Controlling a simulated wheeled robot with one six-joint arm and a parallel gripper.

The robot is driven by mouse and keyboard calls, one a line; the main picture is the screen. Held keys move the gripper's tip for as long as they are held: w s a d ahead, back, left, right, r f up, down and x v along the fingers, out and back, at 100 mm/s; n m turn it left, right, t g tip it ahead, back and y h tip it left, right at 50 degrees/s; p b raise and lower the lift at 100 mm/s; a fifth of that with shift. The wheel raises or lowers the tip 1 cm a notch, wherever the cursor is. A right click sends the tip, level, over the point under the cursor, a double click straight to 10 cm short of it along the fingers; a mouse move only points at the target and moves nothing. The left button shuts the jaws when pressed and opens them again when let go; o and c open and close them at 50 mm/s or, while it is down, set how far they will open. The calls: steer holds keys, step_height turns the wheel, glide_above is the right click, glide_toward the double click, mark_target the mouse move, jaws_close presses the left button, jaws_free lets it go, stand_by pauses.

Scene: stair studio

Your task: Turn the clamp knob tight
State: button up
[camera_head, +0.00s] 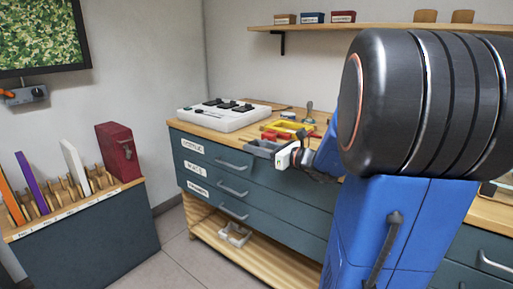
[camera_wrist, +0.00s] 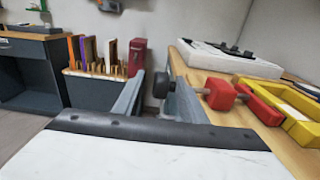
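In the wrist view, the clamp shows as a yellow frame (camera_wrist: 299,123) with red blocks (camera_wrist: 219,93) on the wooden worktop. A thin rod runs left from the nearest red block to a dark knob (camera_wrist: 162,84). My gripper (camera_wrist: 156,88) is open, its two grey fingers apart. The knob appears between the fingers, nearer the right one; I cannot tell whether they touch. In the head view, the yellow frame (camera_head: 288,128) lies on the bench behind my gripper (camera_head: 261,147), which is at the bench's front edge. The knob is not clear there.
A white panel device (camera_head: 224,114) stands at the back left of the bench. Drawers with handles (camera_head: 232,189) line the bench front. A low rack (camera_head: 75,198) with upright boards and a red box (camera_head: 119,153) stands left. Clear floor lies between rack and bench.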

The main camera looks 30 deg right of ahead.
steer(key=shift+d, duration=0.1)
steer(key=v, duration=1.7)
steer(key=shift+s, duration=0.2)
stand_by(0.4)
